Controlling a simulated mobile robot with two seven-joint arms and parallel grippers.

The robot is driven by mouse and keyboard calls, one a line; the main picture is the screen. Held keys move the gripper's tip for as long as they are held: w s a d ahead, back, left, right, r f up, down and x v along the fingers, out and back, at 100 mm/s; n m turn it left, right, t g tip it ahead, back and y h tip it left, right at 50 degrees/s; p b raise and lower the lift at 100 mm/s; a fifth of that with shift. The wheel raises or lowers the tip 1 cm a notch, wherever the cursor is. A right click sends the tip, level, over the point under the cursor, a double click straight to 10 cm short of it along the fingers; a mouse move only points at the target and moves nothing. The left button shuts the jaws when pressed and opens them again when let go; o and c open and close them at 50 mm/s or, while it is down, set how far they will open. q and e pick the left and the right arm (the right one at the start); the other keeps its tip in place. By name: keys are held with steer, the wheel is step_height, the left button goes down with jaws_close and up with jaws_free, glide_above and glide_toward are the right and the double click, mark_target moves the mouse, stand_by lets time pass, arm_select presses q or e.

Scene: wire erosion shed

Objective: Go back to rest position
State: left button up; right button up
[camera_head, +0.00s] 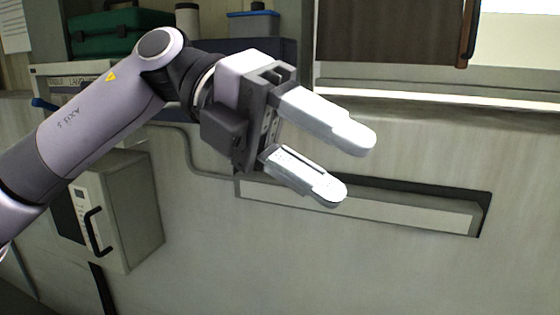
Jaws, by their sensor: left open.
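My left gripper (352,168) is in the upper middle of the head view, at the end of my left arm, which comes in from the left. Its two pale fingers are spread apart and point to the right and slightly down. Nothing is between them. The gripper appears in front of a light grey panel (400,265) with a long recessed slot (400,207). I cannot tell how far the fingers are from it. My right gripper is not in view.
A grey box with a black handle (135,210) is mounted at the lower left. A green case (115,35) and a blue-lidded container (253,24) stand on the upper left. A brown panel (390,30) is at the top right. The space right of the fingers looks clear.

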arm_select(q)
steer(key=w+a+f+n+t+h, duration=0.3)
steer(key=w+f+n+t+h, duration=0.7)
steer(key=n+h, duration=0.5)
steer(key=w+a+f+n+t+y, duration=0.2)
steer(key=a+f+n+t+y, duration=0.2)
steer(key=f+n+t+y, duration=0.4)
steer(key=w+a+f+n+t+y, duration=0.2)
steer(key=a+f+n+t+y, duration=0.25)
steer(key=f+n+t, duration=0.5)
steer(key=s+a+f+n+g+y, duration=0.25)
steer(key=f+n+y, duration=0.2)
steer(key=f, duration=0.35)
steer(key=s+a+f+n+g+y, duration=0.25)
steer(key=s+a+f+y, duration=0.2)
steer(key=f, duration=0.35)
steer(key=s+a+f+n+g+y, duration=0.1)
steer(key=s+a+f+g, duration=0.1)
steer(key=s+f, duration=0.4)
steer(key=s+a+f+n+g+y, duration=0.2)
steer(key=s+a+f+g, duration=0.1)
steer(key=s+f, duration=0.4)
steer(key=shift+a+f, duration=0.2)
